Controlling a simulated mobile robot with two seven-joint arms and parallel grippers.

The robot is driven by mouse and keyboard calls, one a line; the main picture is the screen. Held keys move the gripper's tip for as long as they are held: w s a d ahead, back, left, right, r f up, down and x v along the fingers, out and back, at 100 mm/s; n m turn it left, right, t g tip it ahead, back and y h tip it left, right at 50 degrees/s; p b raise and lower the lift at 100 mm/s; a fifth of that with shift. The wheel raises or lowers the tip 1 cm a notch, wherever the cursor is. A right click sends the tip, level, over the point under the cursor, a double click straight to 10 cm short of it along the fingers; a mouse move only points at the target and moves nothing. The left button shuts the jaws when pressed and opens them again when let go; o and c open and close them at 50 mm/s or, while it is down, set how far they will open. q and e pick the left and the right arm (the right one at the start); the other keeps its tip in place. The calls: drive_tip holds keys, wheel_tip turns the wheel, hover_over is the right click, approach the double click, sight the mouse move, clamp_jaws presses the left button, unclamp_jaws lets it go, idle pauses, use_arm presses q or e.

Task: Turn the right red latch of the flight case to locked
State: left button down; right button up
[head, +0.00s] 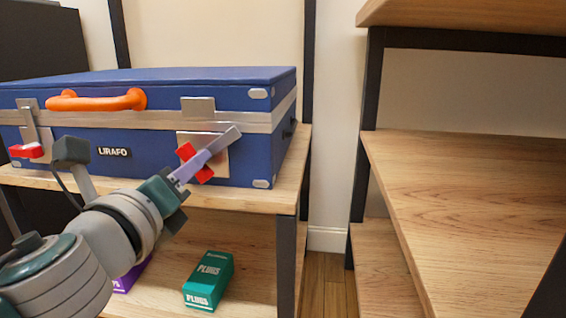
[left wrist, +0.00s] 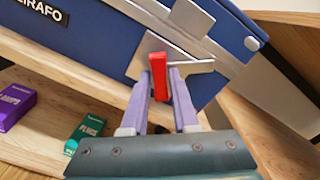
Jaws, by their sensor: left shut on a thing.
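The blue flight case (head: 265,155) stands on a wooden shelf, lid down, front facing me. Its right red latch (head: 187,152) sits on a silver plate at the right of the case front and tilts diagonally, upper left to lower right. In the left wrist view the red latch (left wrist: 158,78) stands between my fingers. My left gripper (head: 205,158) is shut on this latch, its lavender fingers partly covering it in the head view; the gripper also shows in the left wrist view (left wrist: 170,85). My right gripper is not in view.
The left red latch (head: 27,151) and orange handle (head: 95,100) are on the case front. A green plugs box (head: 208,280) and a mostly hidden purple box (head: 130,277) lie on the shelf below. Empty wooden shelves (head: 470,200) stand at the right.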

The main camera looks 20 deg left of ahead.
use_arm(q)
drive_tip(key=n, duration=1)
drive_tip(key=shift+n+p, duration=0.3)
drive_tip(key=shift+p, duration=0.1)
idle(0.3)
drive_tip(key=c, duration=0.7)
unclamp_jaws()
drive_tip(key=v, duration=1)
